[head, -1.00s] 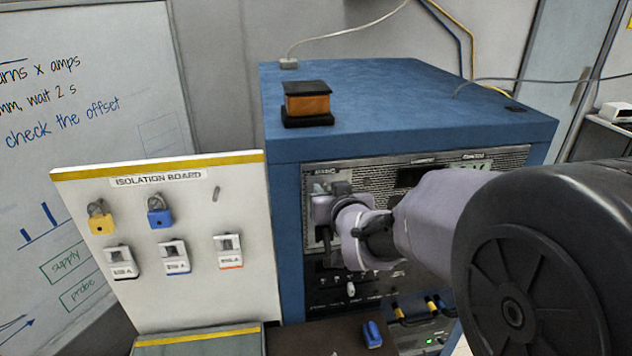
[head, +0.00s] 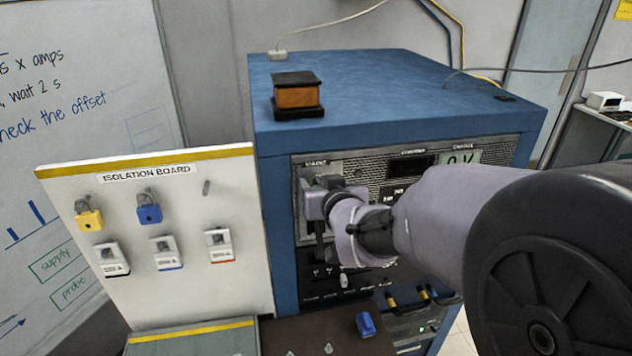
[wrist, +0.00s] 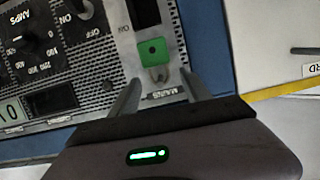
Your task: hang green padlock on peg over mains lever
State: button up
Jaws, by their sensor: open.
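The green padlock (wrist: 152,52) shows in the wrist view against the grey front panel, just by the MAINS label (wrist: 166,95). Its shackle points toward the label and it appears to hang there; the peg itself is not clear. A dark slot (wrist: 145,12) lies beyond the padlock's body; I cannot make out the mains lever. My gripper (wrist: 162,80) is open, its two fingers apart on either side of the shackle end, with no visible grip on the padlock. In the head view my gripper (head: 318,198) is at the panel's upper left and hides the padlock.
The isolation board (head: 150,285) stands left of the blue cabinet (head: 400,95). It carries a yellow padlock (head: 89,219), a blue padlock (head: 149,213) and a bare peg (head: 206,187). A coil block (head: 297,98) sits on the cabinet. A blue object (head: 365,325) lies below the panel.

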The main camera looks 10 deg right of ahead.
jog(key=b+v, duration=0.2)
jog(key=v, duration=1.3)
jog(key=s+d+f+m+g+b, duration=0.1)
jog(key=s+f+g+b, duration=0.2)
jog(key=f, duration=0.4)
jog(key=s+f+m+g+b, duration=0.1)
jog(key=s+f+m+b, duration=0.15)
jog(key=f+b, duration=0.3)
jog(key=s+a+f+g+y+b, duration=0.1)
jog(key=s+a+f+g+b, duration=0.3)
jog(key=s+f, duration=0.7)
jog(key=shift+s+a+m+g+y+b, duration=0.35)
jog(key=shift+s+a+g+y+b, duration=0.1)
jog(key=shift+a, duration=0.15)
